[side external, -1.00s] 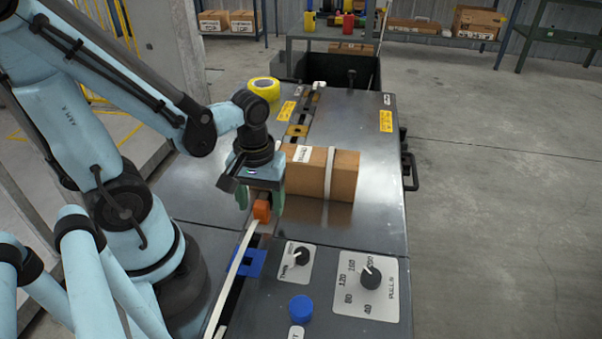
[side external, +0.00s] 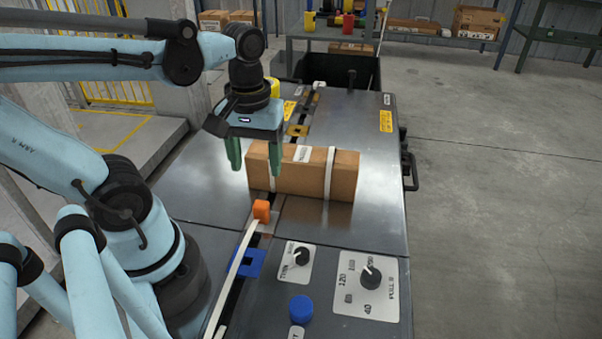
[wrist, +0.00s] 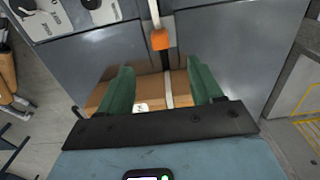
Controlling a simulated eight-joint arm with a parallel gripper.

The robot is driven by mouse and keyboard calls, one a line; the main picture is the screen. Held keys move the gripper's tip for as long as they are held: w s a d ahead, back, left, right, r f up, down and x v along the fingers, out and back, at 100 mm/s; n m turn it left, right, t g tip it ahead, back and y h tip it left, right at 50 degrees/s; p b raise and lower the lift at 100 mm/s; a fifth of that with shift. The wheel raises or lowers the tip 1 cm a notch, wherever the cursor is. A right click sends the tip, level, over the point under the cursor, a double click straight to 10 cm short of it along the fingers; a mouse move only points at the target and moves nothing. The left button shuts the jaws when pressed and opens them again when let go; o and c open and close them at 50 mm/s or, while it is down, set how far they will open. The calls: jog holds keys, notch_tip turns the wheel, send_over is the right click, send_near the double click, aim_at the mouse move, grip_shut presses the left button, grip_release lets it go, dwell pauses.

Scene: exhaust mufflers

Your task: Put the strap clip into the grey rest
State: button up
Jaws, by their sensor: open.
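The orange strap clip (side external: 261,211) sits at the end of a white strap (side external: 232,277), over the slot in the metal bench. In the wrist view the clip (wrist: 160,40) shows ahead of the fingertips, with nothing gripping it. My gripper (side external: 256,170) is open and empty, above and behind the clip, in front of the box's left end. Its green fingers (wrist: 160,70) stand wide apart in the wrist view. I cannot clearly make out the grey rest; a small pale plate (side external: 265,228) shows beside the clip, and whether the clip is seated is unclear.
A strapped cardboard box (side external: 341,178) lies across the bench (side external: 372,220) behind the clip. A blue bracket (side external: 250,265), a dial panel (side external: 345,300) and a blue knob (side external: 301,308) are nearer. A yellow bracket (side external: 297,130) is behind the box.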

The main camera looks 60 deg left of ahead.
jog(key=shift+r, duration=0.55)
jog(key=w+d+m+t, duration=0.2)
jog(key=w+m+t, duration=0.5)
jog(key=m, duration=0.2)
jog(key=shift+w+d, duration=0.2)
dwell(1.5)
